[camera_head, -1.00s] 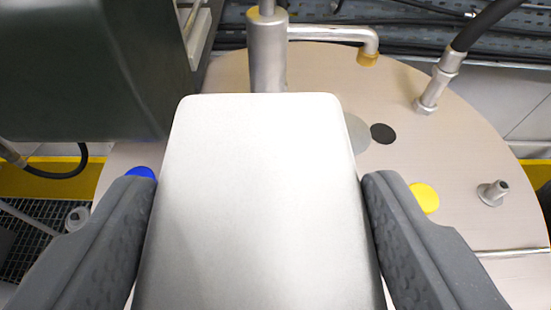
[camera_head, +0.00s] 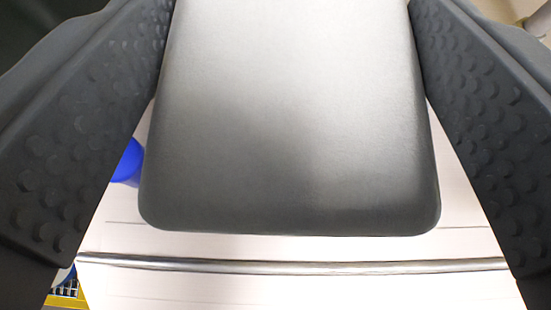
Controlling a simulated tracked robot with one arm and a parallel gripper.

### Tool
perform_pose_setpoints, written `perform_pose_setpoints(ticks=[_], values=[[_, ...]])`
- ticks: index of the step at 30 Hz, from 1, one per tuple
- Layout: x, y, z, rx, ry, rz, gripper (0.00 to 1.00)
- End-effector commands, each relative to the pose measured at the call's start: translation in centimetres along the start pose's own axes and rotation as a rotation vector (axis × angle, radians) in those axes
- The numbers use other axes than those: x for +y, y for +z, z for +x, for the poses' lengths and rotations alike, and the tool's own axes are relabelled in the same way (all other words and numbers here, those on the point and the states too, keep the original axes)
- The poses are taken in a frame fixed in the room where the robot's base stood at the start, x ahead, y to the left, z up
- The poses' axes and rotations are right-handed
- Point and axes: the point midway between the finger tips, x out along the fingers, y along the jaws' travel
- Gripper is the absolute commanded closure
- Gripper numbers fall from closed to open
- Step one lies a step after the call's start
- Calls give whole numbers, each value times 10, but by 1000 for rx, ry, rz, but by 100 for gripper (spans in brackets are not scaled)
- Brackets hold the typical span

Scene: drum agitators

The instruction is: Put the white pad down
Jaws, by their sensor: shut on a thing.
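The white pad (camera_head: 290,150) fills the middle of the view, a flat slab with rounded corners, bright at the top and dark grey in shade toward its near edge. My gripper (camera_head: 290,8) is shut on it, with one dark grey studded finger along each side. The pad's far end is cut off by the top of the picture.
A blue cap (camera_head: 128,163) shows between the left finger and the pad. A bit of yellow edging (camera_head: 66,301) is at the lower left.

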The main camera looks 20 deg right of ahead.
Motion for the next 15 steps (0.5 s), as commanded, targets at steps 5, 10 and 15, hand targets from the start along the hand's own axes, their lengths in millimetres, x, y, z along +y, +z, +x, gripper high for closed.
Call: perform_pose_setpoints(ticks=[5,10,15], values=[[-9,26,11,1,-12,-5,59],[-14,34,14,0,-18,-7,59],[-16,48,20,-2,-20,-8,59]])
